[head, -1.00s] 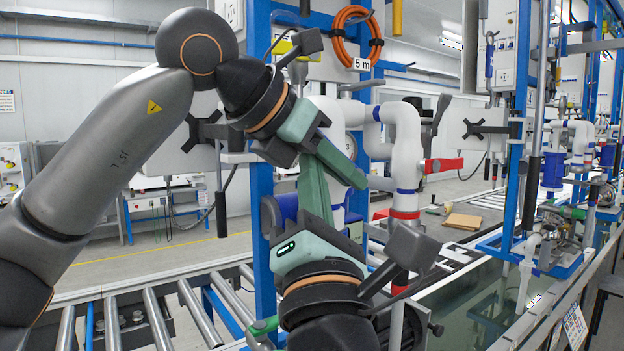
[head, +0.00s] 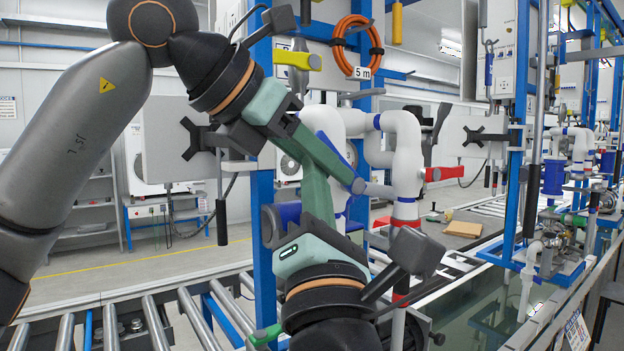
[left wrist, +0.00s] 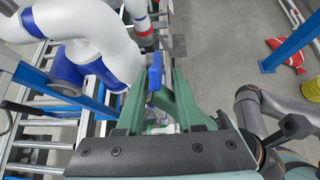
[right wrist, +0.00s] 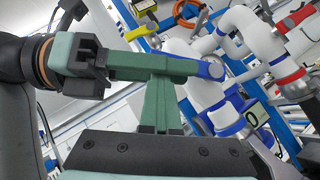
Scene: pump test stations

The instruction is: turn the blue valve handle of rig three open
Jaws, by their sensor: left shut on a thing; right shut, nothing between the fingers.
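The blue valve handle (left wrist: 155,72) sits between the fingertips of my left gripper (left wrist: 160,82) in the left wrist view, beside thick white pipes. The right wrist view also shows the blue handle at the end of my left gripper's green fingers (right wrist: 212,68). In the head view my left gripper (head: 350,178) reaches down and to the right, shut on the handle, mostly hiding it. My right gripper (head: 317,165) points up, shut and empty. Its fingers stand close to the left gripper's fingers and overlap them in the head view.
A red handle (head: 440,174) juts from the white pipe (head: 405,150) on the right. A roller conveyor (head: 150,320) runs below.

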